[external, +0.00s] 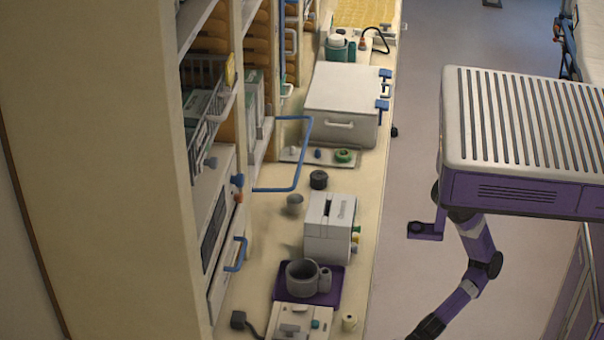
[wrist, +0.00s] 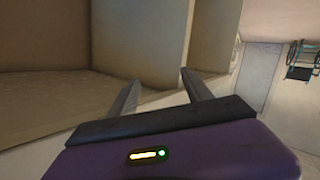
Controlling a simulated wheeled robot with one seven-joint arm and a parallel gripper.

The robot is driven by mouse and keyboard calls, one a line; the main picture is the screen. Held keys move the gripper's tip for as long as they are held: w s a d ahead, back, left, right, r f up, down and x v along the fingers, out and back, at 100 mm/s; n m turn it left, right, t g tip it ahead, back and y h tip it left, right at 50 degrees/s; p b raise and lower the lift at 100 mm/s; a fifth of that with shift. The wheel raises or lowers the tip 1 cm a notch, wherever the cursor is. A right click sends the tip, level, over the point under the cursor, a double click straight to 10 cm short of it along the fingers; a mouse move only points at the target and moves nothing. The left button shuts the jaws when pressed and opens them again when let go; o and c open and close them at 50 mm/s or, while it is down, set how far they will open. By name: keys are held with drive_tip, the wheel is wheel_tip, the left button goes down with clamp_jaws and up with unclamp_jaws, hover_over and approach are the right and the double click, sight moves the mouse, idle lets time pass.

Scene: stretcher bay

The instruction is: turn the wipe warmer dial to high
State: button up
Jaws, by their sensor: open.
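I cannot tell for sure which thing is the wipe warmer. In the external view a white box with small lettering (external: 330,228) stands on the counter and has small coloured knobs (external: 355,238) on its right side. Left of it, a cream front unit built into the shelving (external: 218,225) has a blue knob (external: 237,181) and an orange knob (external: 238,197). No dial setting is readable. My gripper shows in the wrist view (wrist: 161,75), open, with nothing between the fingers. In the external view my arm runs out of the bottom edge, so the gripper is hidden there.
The counter (external: 265,250) also holds a white lidded box with blue latches (external: 345,95), a purple tray (external: 333,290) with a grey mug (external: 302,278), and a dark round knob (external: 318,180). A blue rail (external: 308,150) juts over the counter.

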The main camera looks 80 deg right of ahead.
drive_tip(key=s+a+r+n+y+b, duration=0.2)
drive_tip(key=a+r+n, duration=0.2)
drive_tip(key=a, duration=0.5)
drive_tip(key=s+a+r+n+y+b, duration=0.1)
drive_tip(key=s+a+r+n+b, duration=0.15)
drive_tip(key=a+r, duration=0.45)
drive_tip(key=w+r+m+t+p, duration=0.1)
drive_tip(key=w+r+t+p, duration=0.1)
drive_tip(key=w+r+p, duration=0.3)
drive_tip(key=w+d+r+m+t+h+p, duration=0.1)
drive_tip(key=w+d+r+m+h, duration=0.1)
drive_tip(key=w+d+r, duration=0.3)
drive_tip(key=w+d+r+m+t+h+p, duration=0.1)
drive_tip(key=w+r+m+t+h, duration=0.15)
drive_tip(key=w, duration=0.55)
drive_tip(key=m+t+h+p, duration=0.3)
drive_tip(key=m+h+p, duration=0.8)
drive_tip(key=m+p, duration=0.35)
approach(238, 179)
drive_tip(key=w+d+f, duration=0.1)
drive_tip(key=w, duration=0.7)
drive_tip(key=shift+d+f, duration=0.15)
drive_tip(key=shift+d, duration=0.2)
